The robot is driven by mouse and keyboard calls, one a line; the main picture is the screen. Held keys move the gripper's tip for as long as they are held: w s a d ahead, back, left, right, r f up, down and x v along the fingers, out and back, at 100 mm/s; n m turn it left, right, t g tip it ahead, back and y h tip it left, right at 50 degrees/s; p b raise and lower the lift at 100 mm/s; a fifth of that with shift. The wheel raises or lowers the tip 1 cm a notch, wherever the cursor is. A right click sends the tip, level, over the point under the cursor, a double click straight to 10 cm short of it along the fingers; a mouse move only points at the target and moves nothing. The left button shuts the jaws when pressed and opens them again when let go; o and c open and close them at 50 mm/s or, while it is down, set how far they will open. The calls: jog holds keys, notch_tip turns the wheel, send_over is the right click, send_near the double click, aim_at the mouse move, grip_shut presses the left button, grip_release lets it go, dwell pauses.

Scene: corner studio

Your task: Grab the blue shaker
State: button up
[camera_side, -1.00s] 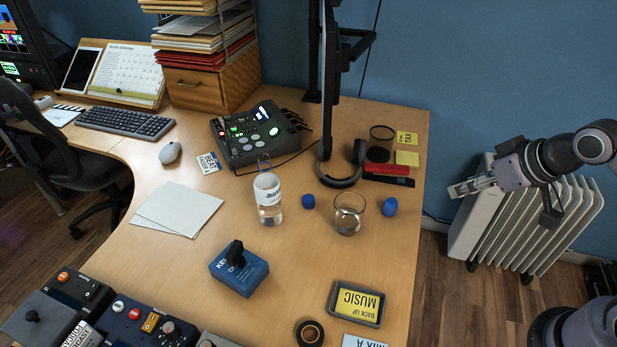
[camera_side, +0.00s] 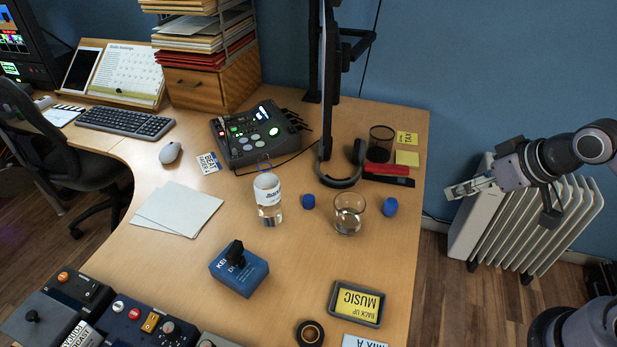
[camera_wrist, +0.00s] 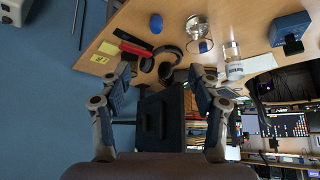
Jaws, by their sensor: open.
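The blue shaker (camera_side: 390,207) is a small egg-shaped piece on the desk near its right edge, just right of a clear glass. It also shows in the wrist view (camera_wrist: 156,23), at the top near the desk edge. My gripper (camera_side: 458,189) is off to the right of the desk, in front of the radiator, apart from the shaker. In the wrist view its two fingers (camera_wrist: 160,78) are spread with nothing held between them.
A clear glass (camera_side: 348,214) stands beside the shaker, with a blue cap (camera_side: 308,202) and a clear bottle (camera_side: 268,200) farther left. Headphones (camera_side: 342,180) and a monitor edge are behind. A white radiator (camera_side: 520,225) stands right of the desk. Desk space in front of the shaker is clear.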

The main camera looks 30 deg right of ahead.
jog(key=n+g+h, duration=0.3)
jog(key=n+g, duration=0.4)
jog(key=n, duration=1.3)
send_over(391, 202)
jog(key=a, duration=0.3)
notch_tip(391, 202, down, 14)
jog(key=x, duration=0.5)
jog(key=shift+s+d, duration=0.2)
jog(key=shift+w+d+x, duration=0.15)
jog(key=shift+x, duration=1.15)
jog(key=shift+w+d+x, duration=0.1)
jog(key=shift+d+x, duration=0.05)
jog(key=shift+x, duration=1.15)
jog(key=shift+r, duration=0.1)
jog(key=c, duration=1.2)
